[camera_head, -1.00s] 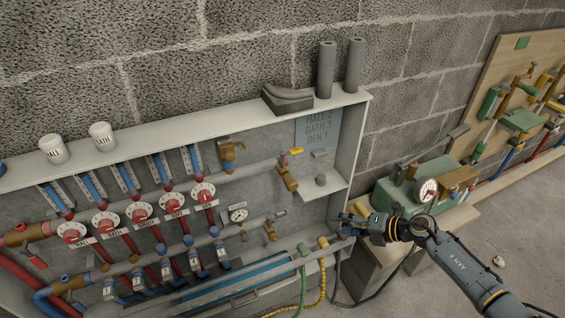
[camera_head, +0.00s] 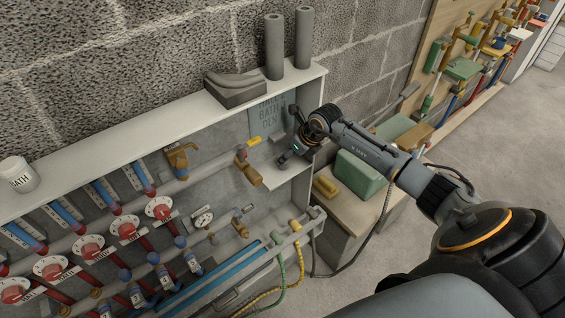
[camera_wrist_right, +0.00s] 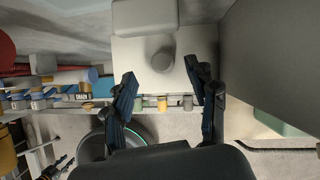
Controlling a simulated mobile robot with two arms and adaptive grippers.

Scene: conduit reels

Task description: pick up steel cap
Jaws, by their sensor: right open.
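The steel cap (camera_wrist_right: 163,60) is a short dull grey cylinder on a small pale shelf (camera_wrist_right: 135,75) in the right wrist view. My right gripper (camera_wrist_right: 161,82) is open and empty, with its two dark fingers spread to either side of the line to the cap. The cap is just beyond the fingertips, and I cannot tell the exact gap. In the head view my right gripper (camera_head: 284,160) is over the small shelf (camera_head: 286,183) at the right end of the cabinet and hides the cap. My left gripper is not in view.
The cabinet's side wall (camera_wrist_right: 265,60) rises close to the right in the wrist view. A brass valve with a yellow handle (camera_head: 250,172) sits left of the gripper. Grey pipe sleeves (camera_head: 274,48) stand on the cabinet top. A green case (camera_head: 360,175) is on the bench.

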